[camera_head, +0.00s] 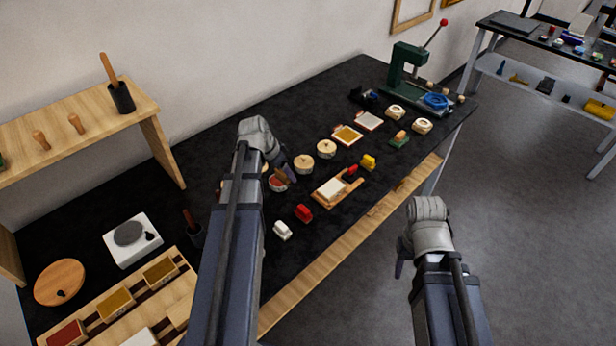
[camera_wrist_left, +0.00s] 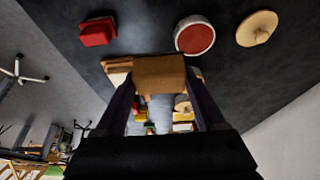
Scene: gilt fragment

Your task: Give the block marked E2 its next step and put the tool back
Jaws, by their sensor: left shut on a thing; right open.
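My left gripper (camera_head: 287,174) is over the middle of the black table, beside an open red round tin (camera_head: 278,184). In the left wrist view its fingers (camera_wrist_left: 158,88) are shut on a tan, wood-coloured block-shaped piece (camera_wrist_left: 158,72). The tin also shows in that view (camera_wrist_left: 195,38), apart from the held piece. My right gripper (camera_head: 400,264) is open and empty, beyond the table's front edge. No E2 marking is readable.
A wooden board with a white pad (camera_head: 330,188) lies near the front edge. Lidded round tins (camera_head: 326,149) and a gold pad (camera_head: 347,135) lie behind it. A green press (camera_head: 405,68) stands at the far end. A hotplate (camera_head: 133,240) and wooden tray (camera_head: 120,305) are at left.

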